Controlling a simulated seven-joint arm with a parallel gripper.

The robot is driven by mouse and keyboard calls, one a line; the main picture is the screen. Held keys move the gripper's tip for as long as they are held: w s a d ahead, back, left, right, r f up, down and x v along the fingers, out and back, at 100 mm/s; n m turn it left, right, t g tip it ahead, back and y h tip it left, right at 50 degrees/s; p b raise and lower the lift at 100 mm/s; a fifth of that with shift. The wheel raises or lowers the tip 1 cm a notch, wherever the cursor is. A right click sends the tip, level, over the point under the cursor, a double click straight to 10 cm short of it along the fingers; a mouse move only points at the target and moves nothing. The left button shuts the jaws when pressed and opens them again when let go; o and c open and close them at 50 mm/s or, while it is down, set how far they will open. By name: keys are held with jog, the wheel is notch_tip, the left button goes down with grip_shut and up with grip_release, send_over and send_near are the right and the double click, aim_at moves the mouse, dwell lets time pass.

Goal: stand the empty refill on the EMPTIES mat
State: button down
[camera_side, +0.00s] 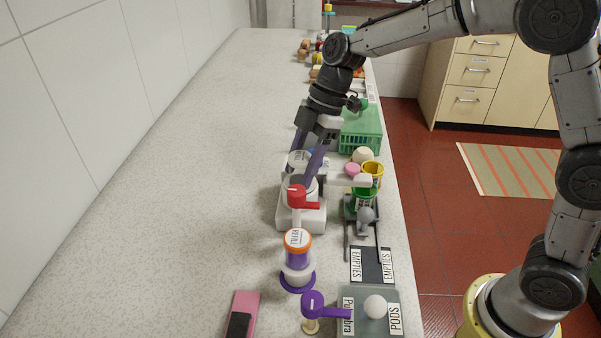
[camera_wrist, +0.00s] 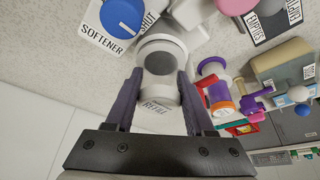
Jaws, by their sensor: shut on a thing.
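My gripper (camera_side: 307,182) is shut on the empty refill, with one finger on each side of it. In the side view the refill (camera_side: 294,162) looks clear and colourless, at the white dispenser (camera_side: 286,215); I cannot tell whether it rests in it or is just above. In the wrist view the pale refill (camera_wrist: 157,92) shows its label between the fingers (camera_wrist: 159,78). The dark EMPTIES mat (camera_side: 371,264) lies nearer the side camera, right of the dispenser; its corner shows in the wrist view (camera_wrist: 269,32). No refill is visible on it.
A full purple refill with an orange ring (camera_side: 298,252) stands in front of the dispenser's red lever (camera_side: 298,198). A PODS tray (camera_side: 351,298), purple-handled stamp (camera_side: 313,302), yellow cup (camera_side: 373,170) and green basket (camera_side: 362,132) are nearby. The counter's left side is clear.

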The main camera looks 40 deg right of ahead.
notch_tip(320, 180, up, 15)
jog(key=s+d+n+g, duration=0.2)
jog(key=s+n, duration=0.4)
jog(key=s, duration=1.2)
jog(key=shift+s+f, duration=0.15)
jog(key=shift+f, duration=4.65)
jog(key=shift+s+f, duration=0.1)
jog(key=shift+f, duration=4.65)
jog(key=shift+c, duration=0.9)
grip_release()
jog(key=shift+r, duration=0.1)
